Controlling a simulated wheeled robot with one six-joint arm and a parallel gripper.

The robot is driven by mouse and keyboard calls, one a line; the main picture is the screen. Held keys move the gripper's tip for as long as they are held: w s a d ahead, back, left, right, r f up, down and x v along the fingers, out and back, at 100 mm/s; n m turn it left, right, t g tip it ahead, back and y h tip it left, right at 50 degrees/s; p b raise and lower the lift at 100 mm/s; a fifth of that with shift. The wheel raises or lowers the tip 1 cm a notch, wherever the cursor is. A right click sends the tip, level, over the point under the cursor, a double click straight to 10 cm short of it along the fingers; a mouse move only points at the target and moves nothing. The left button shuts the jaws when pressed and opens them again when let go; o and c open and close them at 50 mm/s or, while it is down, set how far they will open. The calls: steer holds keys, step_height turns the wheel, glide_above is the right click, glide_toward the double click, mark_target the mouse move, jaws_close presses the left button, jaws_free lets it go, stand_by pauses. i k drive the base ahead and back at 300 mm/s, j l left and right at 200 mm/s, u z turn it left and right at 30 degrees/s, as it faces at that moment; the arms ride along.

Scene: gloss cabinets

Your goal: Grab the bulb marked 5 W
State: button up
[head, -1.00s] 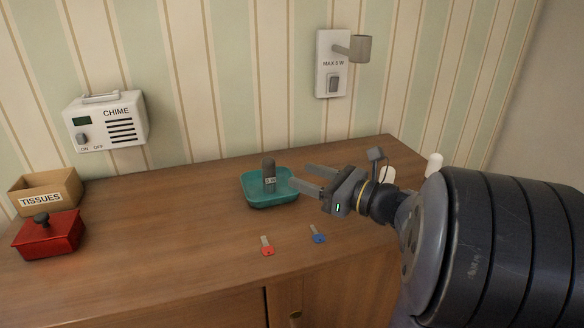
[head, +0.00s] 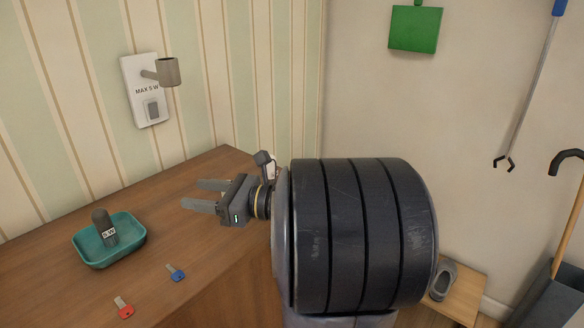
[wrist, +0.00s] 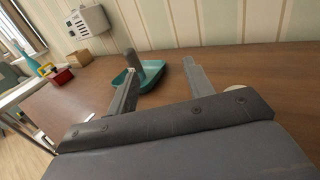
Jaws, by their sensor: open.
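A dark grey bulb (head: 101,224) with a small white label stands in a teal tray (head: 132,250) on the wooden cabinet top. The label shows a W; its digit is too small to read surely. My gripper (head: 192,195) is open and empty, to the right of the tray and apart from it, its fingers pointing left. In the wrist view the bulb (wrist: 153,68) and tray (wrist: 172,82) show beyond and between my two open fingers (wrist: 160,62). A white rounded thing (wrist: 236,88) lies beside the right finger, partly hidden.
A red key (head: 123,308) and a blue key (head: 176,272) lie in front of the tray. A lamp socket (head: 168,72) on a plate reading MAX 5 W is on the wall.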

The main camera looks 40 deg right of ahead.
mark_target(271, 167)
steer(key=z, duration=1)
steer(key=j, duration=0.1)
